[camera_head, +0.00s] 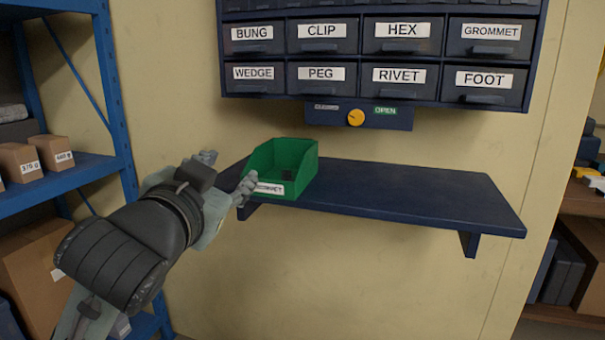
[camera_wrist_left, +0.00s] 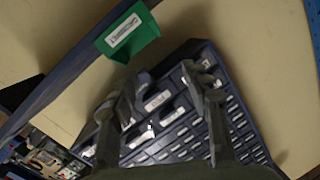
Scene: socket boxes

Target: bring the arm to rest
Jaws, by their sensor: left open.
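My left arm comes in from the left in the head view. Its gripper (camera_head: 226,173) is open, with its fingers spread at the left end of the shelf. The lower finger overlaps the left edge of the green bin in the picture; I cannot tell whether they touch. In the left wrist view the two fingers of my left gripper (camera_wrist_left: 163,88) stand apart with nothing held between them. My right gripper is not in view.
A green bin (camera_head: 278,160) with a white label and something dark inside stands on the dark blue shelf (camera_head: 410,190). Above is a labelled drawer cabinet (camera_head: 375,60) with a yellow knob (camera_head: 356,118). A blue rack (camera_head: 118,100) with boxes stands left. The shelf's right part is bare.

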